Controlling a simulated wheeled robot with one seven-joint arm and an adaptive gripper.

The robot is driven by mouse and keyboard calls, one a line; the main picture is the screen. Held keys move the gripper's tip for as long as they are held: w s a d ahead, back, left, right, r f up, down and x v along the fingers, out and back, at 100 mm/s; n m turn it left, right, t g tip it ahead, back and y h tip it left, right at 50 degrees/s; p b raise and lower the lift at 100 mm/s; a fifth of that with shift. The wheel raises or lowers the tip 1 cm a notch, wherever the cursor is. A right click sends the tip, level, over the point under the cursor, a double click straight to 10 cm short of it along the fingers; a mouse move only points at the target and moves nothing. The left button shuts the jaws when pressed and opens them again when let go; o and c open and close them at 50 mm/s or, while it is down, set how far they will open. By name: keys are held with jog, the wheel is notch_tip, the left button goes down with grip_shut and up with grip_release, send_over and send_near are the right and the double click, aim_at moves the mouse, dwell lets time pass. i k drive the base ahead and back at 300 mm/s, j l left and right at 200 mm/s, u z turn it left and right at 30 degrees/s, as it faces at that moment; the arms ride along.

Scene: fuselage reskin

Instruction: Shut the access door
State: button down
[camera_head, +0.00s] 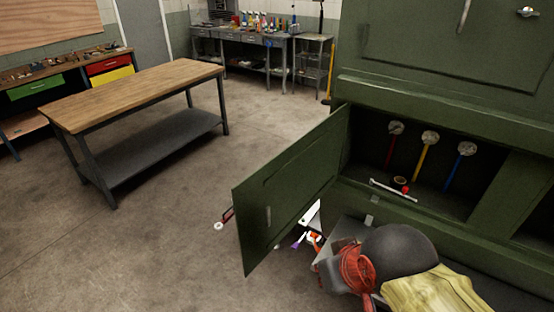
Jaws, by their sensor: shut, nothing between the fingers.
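The access door (290,190) is a dark green panel, swung open, on the left of an opening in the green fuselage structure (400,95). Its right edge is at the left side of the opening, and its free edge stands out to the left, towards me. Inside the compartment (358,150) hang red (390,150), yellow (421,157) and blue (453,171) leads below round gauges or fittings. A silver wrench-like bar (393,190) lies on its floor. My gripper is not visible.
Below the opening, a dark rounded object (400,252), a red item (355,268) and yellowish gloves-like material (430,290) crowd the front. Small items show under the door. A wooden-topped workbench (140,90) stands left, with open floor (170,240) between.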

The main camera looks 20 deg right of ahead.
aim_at(292, 181)
jog(key=j+z, duration=0.15)
jog(key=z, duration=0.25)
jog(key=j+z, duration=0.2)
jog(key=z, duration=0.15)
jog(key=j+z, duration=0.15)
jog(key=z, duration=0.25)
jog(key=k+j+z, duration=0.1)
jog(key=j, duration=0.3)
jog(key=k+j+z, duration=0.15)
jog(key=j, duration=0.3)
jog(key=k+j+z, duration=0.1)
jog(key=j, duration=0.3)
jog(key=k+j+z, duration=0.1)
jog(key=k+j, duration=0.2)
